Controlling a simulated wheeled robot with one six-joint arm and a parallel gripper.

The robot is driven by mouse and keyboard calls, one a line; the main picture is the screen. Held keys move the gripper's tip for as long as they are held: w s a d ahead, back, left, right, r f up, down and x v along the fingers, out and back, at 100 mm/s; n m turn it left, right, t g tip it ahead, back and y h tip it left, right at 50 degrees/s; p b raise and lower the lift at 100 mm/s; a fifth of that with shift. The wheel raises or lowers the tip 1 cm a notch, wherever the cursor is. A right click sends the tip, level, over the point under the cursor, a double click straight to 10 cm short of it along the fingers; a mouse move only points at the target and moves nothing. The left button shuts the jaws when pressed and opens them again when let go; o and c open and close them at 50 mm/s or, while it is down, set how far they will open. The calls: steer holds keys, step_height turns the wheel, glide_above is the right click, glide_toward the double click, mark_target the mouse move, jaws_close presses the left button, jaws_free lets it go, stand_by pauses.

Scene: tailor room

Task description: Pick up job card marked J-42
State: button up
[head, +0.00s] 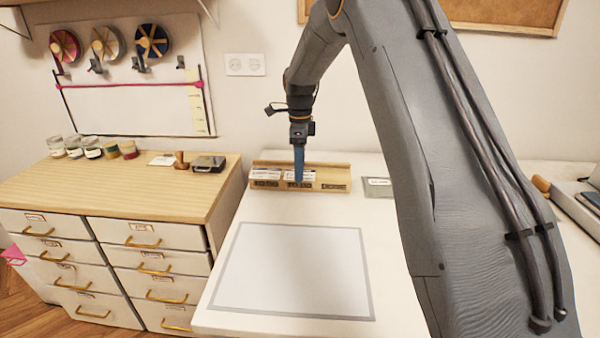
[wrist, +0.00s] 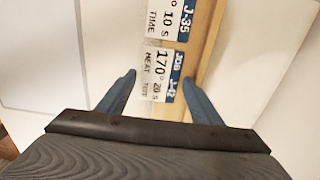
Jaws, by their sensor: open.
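The job card marked J-42 (wrist: 160,70) is white with a blue strip and reads 170° and 20 s. It sits in the wooden rack (head: 335,173), which stands at the back of the white table. My gripper (wrist: 159,78) is open, with one blue finger on each side of this card. No clear contact shows. In the head view, my gripper (head: 299,178) points down at the middle of the rack and covers part of a card there. The card lettering is too small to read in that view.
A card marked J-35 (wrist: 167,18) is beside J-42 in the same rack. A pale mat with a grey border (head: 292,268) lies on the table in front. A small grey plate (head: 378,187) is right of the rack. A wooden drawer cabinet (head: 100,190) stands left.

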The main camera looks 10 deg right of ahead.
steer(key=shift+f, duration=0.15)
steer(key=c, duration=0.8)
